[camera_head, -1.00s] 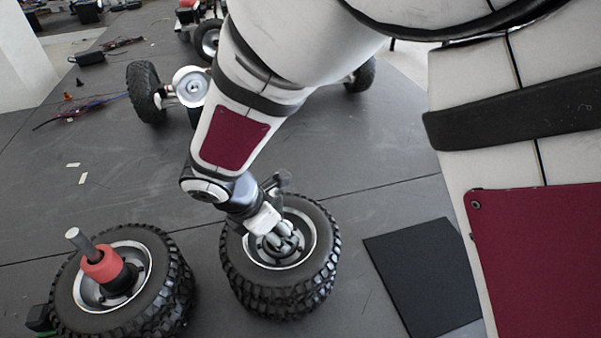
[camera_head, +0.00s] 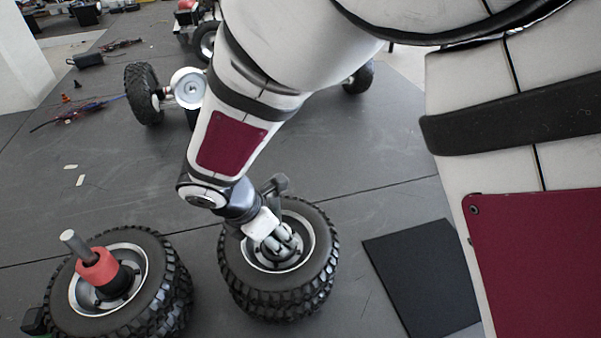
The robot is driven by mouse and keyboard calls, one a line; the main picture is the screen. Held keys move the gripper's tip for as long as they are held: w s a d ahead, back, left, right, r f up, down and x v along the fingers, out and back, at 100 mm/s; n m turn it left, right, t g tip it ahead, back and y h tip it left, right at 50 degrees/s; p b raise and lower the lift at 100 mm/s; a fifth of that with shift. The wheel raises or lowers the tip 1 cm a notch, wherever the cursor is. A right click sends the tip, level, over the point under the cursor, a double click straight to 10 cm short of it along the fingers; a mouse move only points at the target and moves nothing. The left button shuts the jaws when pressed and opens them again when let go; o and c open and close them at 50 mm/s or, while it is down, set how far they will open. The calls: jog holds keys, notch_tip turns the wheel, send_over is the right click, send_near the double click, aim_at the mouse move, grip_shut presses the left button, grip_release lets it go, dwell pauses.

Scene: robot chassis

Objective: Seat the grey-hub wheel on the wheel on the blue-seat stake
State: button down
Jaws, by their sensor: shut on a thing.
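My gripper (camera_head: 279,243) points down into the hub of the right-hand wheel and is shut on that wheel, the grey-hub wheel (camera_head: 313,217). Its fingers hide part of the hub. A second layer of tread (camera_head: 283,306) shows directly beneath, so this looks like two wheels stacked, roughly in line. I cannot tell whether a gap is left between them. The stake and any blue seat under this stack are hidden.
To the left, another wheel (camera_head: 150,300) lies around an upright grey stake (camera_head: 78,246) with a red collar (camera_head: 97,267). A black mat (camera_head: 420,275) lies to the right. A wheeled chassis (camera_head: 188,88) stands behind. Floor between is clear.

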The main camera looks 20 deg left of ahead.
jog(key=c, duration=0.7)
grip_release()
jog(key=shift+s+f, duration=0.1)
jog(key=shift+f, duration=0.2)
jog(key=shift+c, duration=0.2)
jog(key=shift+d, duration=0.1)
jog(key=v, duration=1.2)
jog(key=shift+r, duration=0.15)
